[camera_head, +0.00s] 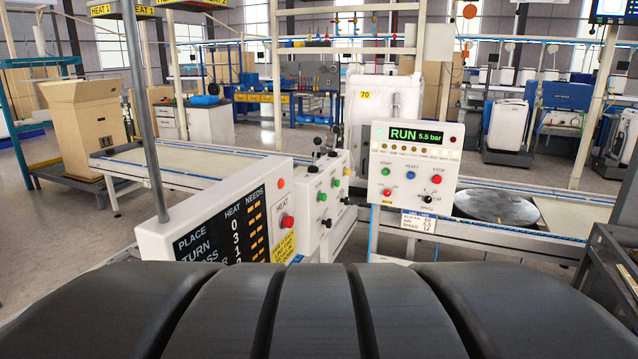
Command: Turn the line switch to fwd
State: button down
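A white control panel (416,166) stands right of centre, with a green-lit display (416,135) reading RUN 5.5 bar. Below it are a green, a blue and a red button, and a black rotary knob (428,198). A white box (322,195) left of it carries green buttons, small dark knobs and black-balled levers (316,150) on top. I cannot tell which control is the line switch, and no FWD label is readable. My gripper is not in view.
A white board (215,225) with a red button and a heat list stands in front left, beside a grey post (143,110). A conveyor (510,232) with a round metal plate (495,207) runs right; another conveyor (170,170) runs left. Dark ridged forms fill the bottom.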

aim_at(328, 223)
jog(key=i+l, duration=0.1)
jog(key=i, duration=0.45)
jog(key=i+l, duration=0.15)
jog(key=i, duration=0.4)
